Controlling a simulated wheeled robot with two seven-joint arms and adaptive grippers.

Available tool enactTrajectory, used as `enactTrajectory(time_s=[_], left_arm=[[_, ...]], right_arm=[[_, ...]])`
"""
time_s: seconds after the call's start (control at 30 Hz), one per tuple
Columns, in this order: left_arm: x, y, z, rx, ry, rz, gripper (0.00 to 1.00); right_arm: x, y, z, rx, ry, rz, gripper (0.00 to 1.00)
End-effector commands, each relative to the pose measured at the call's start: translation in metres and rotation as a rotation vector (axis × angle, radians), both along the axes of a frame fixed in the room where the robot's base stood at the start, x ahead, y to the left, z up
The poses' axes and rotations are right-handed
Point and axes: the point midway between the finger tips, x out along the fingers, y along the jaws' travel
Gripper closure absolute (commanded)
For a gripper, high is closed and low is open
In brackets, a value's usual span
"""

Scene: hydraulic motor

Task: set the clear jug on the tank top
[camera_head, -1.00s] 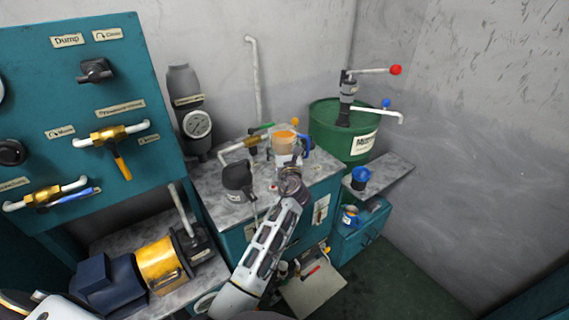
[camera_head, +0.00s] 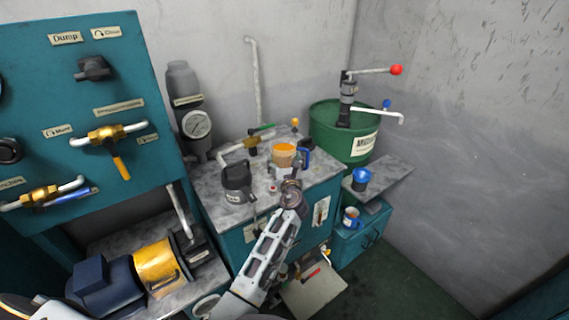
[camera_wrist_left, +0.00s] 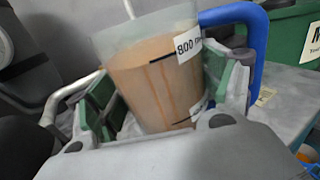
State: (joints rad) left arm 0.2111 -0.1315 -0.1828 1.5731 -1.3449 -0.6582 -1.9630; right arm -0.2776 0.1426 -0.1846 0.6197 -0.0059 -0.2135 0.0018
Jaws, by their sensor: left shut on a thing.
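The clear jug (camera_head: 283,156) holds orange-brown liquid and has a blue handle on its right. It is upright or nearly so over the grey tank top (camera_head: 222,208) of a teal cabinet; I cannot tell whether its base touches. My left gripper (camera_head: 289,177) is shut on the jug from the near side. In the left wrist view the jug (camera_wrist_left: 158,85) sits between the green finger pads, its 800 label and handle on the right, tilted in the picture. The gripper hides the jug's lower part. My right gripper is not in view.
A green drum (camera_head: 335,140) with a hand pump stands at the right.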

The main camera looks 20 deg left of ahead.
Motion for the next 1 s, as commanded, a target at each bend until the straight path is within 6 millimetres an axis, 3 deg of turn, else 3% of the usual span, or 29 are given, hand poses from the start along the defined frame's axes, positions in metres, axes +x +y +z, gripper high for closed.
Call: enactTrajectory(time_s=[0.53, 0.57, 0.7, 1.0], left_arm=[[0.001, 0.0, -0.002, 0.001, -0.007, -0.001, 0.81], [0.0, 0.0, -0.005, 0.0, -0.002, 0.0, 0.15], [0.0, 0.0, -0.005, 0.0, -0.001, 0.0, 0.0], [0.0, 0.0, -0.005, 0.0, -0.001, 0.0, 0.0]], right_arm=[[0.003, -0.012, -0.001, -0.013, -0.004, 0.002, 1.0], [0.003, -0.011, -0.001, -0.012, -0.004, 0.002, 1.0], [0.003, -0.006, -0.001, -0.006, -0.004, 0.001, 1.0], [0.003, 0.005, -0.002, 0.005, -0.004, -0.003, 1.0]])
